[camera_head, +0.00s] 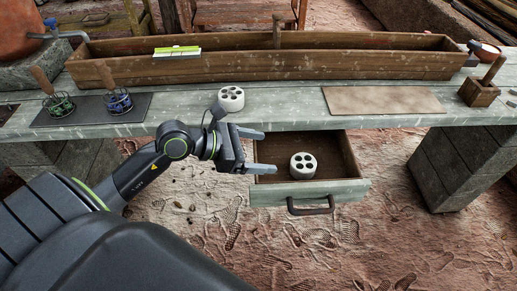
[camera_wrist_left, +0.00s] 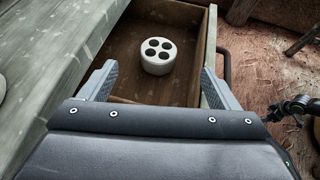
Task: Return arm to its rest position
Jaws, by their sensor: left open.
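My left gripper (camera_head: 258,151) reaches in from the left in the head view, in front of the bench and at the left side of an open drawer (camera_head: 333,190). Its two fingers are apart with nothing between them. In the left wrist view the open fingers (camera_wrist_left: 157,88) frame the drawer from above. A white round piece with several dark holes (camera_head: 303,166) sits in the drawer, apart from the fingers; it also shows in the left wrist view (camera_wrist_left: 157,50).
The bench (camera_head: 290,116) holds a second white holed piece (camera_head: 231,98), a long wooden trough (camera_head: 340,62), a dark mat (camera_head: 138,108) with two wood-handled tools, a tan board (camera_head: 382,101) and a small wooden block with a handle (camera_head: 479,92). Ground in front is open.

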